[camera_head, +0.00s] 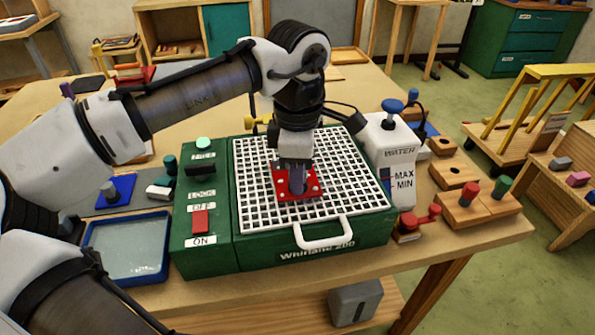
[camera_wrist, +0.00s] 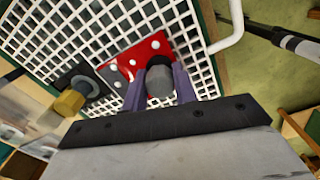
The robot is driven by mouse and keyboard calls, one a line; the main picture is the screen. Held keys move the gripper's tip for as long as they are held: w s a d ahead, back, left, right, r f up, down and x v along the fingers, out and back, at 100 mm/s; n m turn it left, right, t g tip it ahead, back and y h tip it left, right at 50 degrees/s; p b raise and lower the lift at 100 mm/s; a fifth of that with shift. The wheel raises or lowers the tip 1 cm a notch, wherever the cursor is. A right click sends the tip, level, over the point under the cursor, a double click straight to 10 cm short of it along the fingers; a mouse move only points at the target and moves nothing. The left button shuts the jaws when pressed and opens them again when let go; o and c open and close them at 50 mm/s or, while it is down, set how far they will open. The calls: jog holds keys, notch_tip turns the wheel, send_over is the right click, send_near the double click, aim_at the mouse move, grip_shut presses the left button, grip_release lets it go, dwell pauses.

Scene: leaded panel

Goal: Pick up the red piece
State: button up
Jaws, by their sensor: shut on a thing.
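The red piece (camera_head: 310,191) is a flat plate with several pale dots, and it shows on or just over the white grid in the middle of the green machine. In the wrist view the red piece (camera_wrist: 126,66) has a grey round knob (camera_wrist: 160,80) standing up from it. My gripper (camera_head: 297,183) points down over the piece. In the wrist view the purple fingers of my gripper (camera_wrist: 159,88) are on either side of the knob, shut on it. I cannot tell whether the plate touches the grid.
The white grid (camera_head: 350,190) has a white handle (camera_head: 323,238) in front. A white water tank (camera_head: 390,155) stands close on the right. A switch panel (camera_head: 201,222) and a blue-rimmed tray (camera_head: 128,247) lie left. A yellow knob (camera_wrist: 69,102) on a dark plate is near the piece.

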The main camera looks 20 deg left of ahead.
notch_tip(320, 180, up, 19)
jog(key=p, duration=0.8)
jog(key=shift+r, duration=0.1)
jog(key=shift+o, duration=1.4)
jog(key=shift+c, duration=1.4)
